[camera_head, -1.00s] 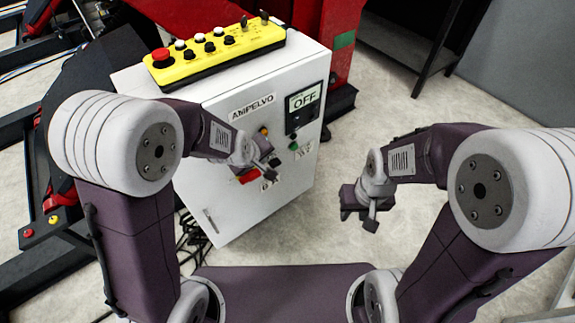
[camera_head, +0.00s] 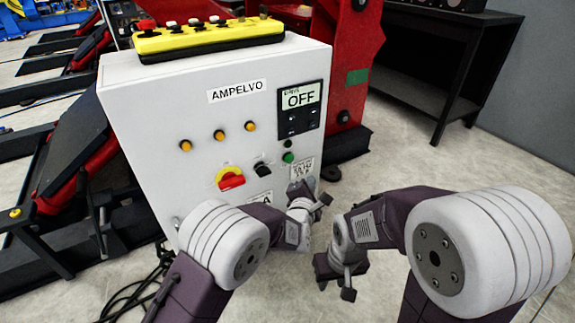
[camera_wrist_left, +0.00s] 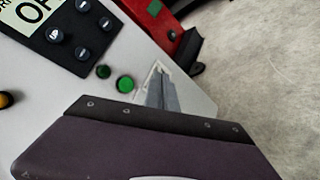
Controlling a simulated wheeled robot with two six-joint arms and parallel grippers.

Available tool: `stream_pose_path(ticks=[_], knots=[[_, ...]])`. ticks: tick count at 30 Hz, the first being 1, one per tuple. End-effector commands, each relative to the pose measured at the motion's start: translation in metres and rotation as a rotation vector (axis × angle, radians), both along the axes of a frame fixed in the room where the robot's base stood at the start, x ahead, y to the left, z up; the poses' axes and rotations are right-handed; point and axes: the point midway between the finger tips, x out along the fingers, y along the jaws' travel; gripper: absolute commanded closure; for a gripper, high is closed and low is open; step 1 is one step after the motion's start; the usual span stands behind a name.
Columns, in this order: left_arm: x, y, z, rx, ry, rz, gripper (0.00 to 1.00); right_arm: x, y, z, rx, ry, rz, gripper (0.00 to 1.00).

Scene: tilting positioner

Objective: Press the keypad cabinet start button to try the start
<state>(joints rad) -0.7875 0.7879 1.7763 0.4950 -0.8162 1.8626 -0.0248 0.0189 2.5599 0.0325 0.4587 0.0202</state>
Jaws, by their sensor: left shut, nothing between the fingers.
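The white keypad cabinet (camera_head: 150,110) stands in the middle left, its display reading OFF. A green round button (camera_head: 288,157) sits below the keypad panel, under a smaller dark button (camera_head: 288,143). The green button also shows clearly in the left wrist view (camera_wrist_left: 125,84). My left gripper (camera_head: 322,201) is shut and empty, in front of the cabinet's lower right part, below and right of the green button in the picture; contact with it is not seen. My right gripper (camera_head: 338,280) hangs lower, over the floor; its finger opening is unclear.
A red and yellow rotary switch (camera_head: 231,179), a black selector knob (camera_head: 262,169) and orange lamps are on the cabinet front. A yellow control box (camera_head: 207,39) lies on top. A dark bench (camera_head: 420,80) stands back right. The floor between is clear.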

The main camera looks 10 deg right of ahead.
Motion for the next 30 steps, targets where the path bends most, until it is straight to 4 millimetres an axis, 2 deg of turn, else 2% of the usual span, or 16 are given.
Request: stream_pose_path(ticks=[4,8,18,21,30], knots=[[0.002,0.001,0.000,0.002,0.001,0.000,1.00,0.000,0.000,0.000,0.000,0.000,0.000,0.66],[0.012,0.005,0.000,0.003,0.001,0.001,1.00,0.000,0.000,0.001,0.000,0.000,0.000,0.66],[0.059,0.023,0.000,0.004,0.001,0.001,1.00,0.000,0.000,0.002,0.000,0.000,0.000,0.66],[0.070,0.026,-0.002,0.002,0.000,0.000,1.00,0.000,0.000,-0.005,0.000,0.000,0.000,0.66],[0.083,0.031,-0.001,0.004,0.001,0.000,1.00,0.000,0.000,-0.008,0.000,0.000,0.000,0.66]])
